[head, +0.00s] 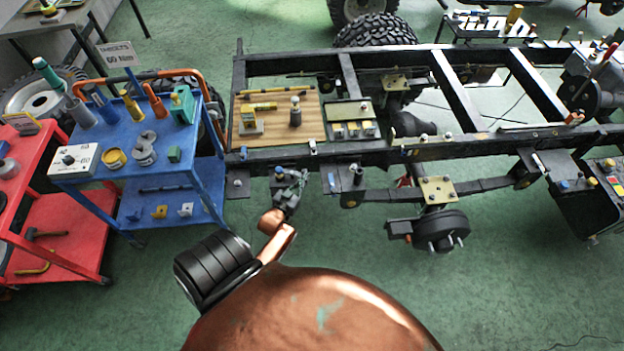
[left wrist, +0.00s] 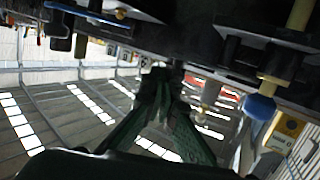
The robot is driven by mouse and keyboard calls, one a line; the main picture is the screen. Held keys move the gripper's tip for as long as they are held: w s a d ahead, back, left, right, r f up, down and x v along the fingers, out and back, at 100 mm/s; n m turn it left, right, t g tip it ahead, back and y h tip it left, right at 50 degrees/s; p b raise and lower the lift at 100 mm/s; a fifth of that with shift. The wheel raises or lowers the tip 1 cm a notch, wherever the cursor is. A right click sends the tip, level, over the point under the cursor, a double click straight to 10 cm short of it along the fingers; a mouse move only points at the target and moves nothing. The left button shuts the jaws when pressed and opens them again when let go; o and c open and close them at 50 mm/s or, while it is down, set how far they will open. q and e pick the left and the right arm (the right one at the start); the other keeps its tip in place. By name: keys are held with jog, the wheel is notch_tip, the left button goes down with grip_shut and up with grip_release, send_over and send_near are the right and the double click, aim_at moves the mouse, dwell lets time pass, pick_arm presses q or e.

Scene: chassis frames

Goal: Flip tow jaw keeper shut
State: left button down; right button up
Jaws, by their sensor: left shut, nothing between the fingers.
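My left gripper (head: 287,180) is at the near side rail of the chassis frame, at the end of my copper-coloured arm. In the left wrist view its green fingers (left wrist: 163,78) meet at the tips, shut and empty, just under a dark part of the frame. A dark plate (head: 344,182) with a short upright post (head: 357,173) sits on the near rail, right of the gripper. I cannot make out the tow jaw or its keeper for certain; the gripper and rail may hide them. My right gripper is not in view.
The black chassis frame (head: 455,147) runs across the view. A wooden board (head: 262,128) with small fittings lies on it. A blue cart (head: 120,172) with tools stands left, beside a red cart (head: 60,228). A blue knob (left wrist: 259,107) hangs right of the fingers. Green floor is clear in front.

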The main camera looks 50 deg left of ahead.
pick_arm(q)
jog(key=shift+x, duration=1.15)
jog(key=shift+w+d+r, duration=0.15)
jog(key=shift+r, duration=0.1)
jog(key=shift+p, duration=0.3)
jog(key=s+d+r+p, duration=0.2)
jog(key=s+d+p, duration=0.5)
jog(key=d, duration=0.4)
jog(key=shift+s, duration=0.55)
jog(key=shift+d+r, duration=0.1)
jog(key=shift+r, duration=0.05)
